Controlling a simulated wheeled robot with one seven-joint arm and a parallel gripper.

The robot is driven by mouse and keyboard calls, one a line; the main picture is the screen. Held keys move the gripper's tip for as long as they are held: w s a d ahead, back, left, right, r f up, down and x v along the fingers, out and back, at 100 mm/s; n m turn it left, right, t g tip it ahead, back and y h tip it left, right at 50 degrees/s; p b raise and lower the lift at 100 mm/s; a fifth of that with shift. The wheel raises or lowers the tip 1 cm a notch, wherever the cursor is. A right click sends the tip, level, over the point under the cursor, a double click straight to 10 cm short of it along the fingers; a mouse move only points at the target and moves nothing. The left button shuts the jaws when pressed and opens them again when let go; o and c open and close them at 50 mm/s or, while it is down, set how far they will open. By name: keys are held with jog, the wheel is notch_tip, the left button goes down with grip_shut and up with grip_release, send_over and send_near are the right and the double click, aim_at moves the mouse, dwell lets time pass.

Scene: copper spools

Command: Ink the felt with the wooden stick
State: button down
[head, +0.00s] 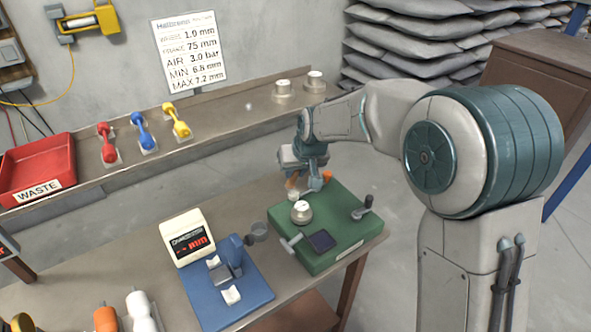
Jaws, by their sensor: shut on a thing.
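My gripper (308,182) is above the back edge of the green block (345,232), small and partly hidden by my wrist. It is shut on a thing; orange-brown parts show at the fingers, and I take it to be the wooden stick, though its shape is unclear. A dark, flat square pad (321,240) lies on the front of the green block. It may be the felt, but I cannot tell for sure. The gripper is behind the pad and apart from it. A round metal piece with a white top (301,212) stands on the block between them.
A lever with a dark knob (363,208) and a pale T-shaped handle (291,243) are on the block. A blue fixture (232,290) and a white display box (187,238) stand left. A red waste tray (38,168) and colored handles (140,130) line the back shelf.

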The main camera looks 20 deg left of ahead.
jog(key=shift+f, duration=0.2)
jog(key=shift+s+d+r+b, duration=0.1)
jog(key=shift+s+d+b, duration=1)
jog(key=shift+s+d, duration=0.3)
jog(key=shift+w+d, duration=0.1)
jog(key=shift+w+a+p, duration=0.35)
jog(key=shift+w+a, duration=1)
jog(key=shift+a, duration=0.2)
jog(key=shift+r+p, duration=1.75)
jog(key=shift+r, duration=1.2)
